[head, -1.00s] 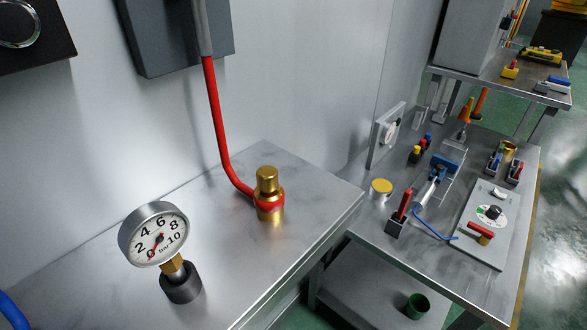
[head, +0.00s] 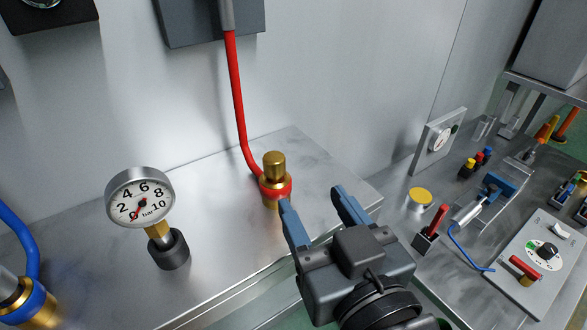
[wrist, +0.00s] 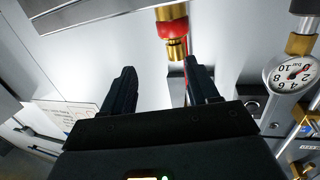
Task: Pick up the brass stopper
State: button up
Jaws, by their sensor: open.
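The brass stopper (head: 275,167) stands upright on the metal bench, with a red collar (head: 279,188) around its lower body where the red hose meets it. In the wrist view the picture is upside down, and the stopper (wrist: 177,48) shows just beyond and between the fingers, nearer the right one. My gripper (head: 314,198) is open and empty. In the head view it is in front of the stopper and to its right, and its left finger overlaps the stopper's base. In the wrist view the fingers (wrist: 160,66) do not enclose the stopper.
A pressure gauge (head: 141,198) on a black base stands left of the stopper. A second brass fitting with a blue hose (head: 22,240) is at the lower left. The wall (head: 330,80) rises behind. A lower bench with tools (head: 455,255) is at the right.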

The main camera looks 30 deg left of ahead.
aim_at(278, 165)
jog(key=shift+n+g+y, duration=0.4)
jog(key=shift+n+g, duration=0.1)
jog(key=a, duration=0.1)
jog(key=a+r, duration=0.1)
jog(key=a, duration=0.2)
jog(key=shift+w+r, duration=0.3)
jog(key=shift+r, duration=0.1)
jog(key=p+x, duration=0.2)
jog(key=x, duration=0.4)
jog(key=shift+c, duration=0.4)
jog(key=c, duration=0.9)
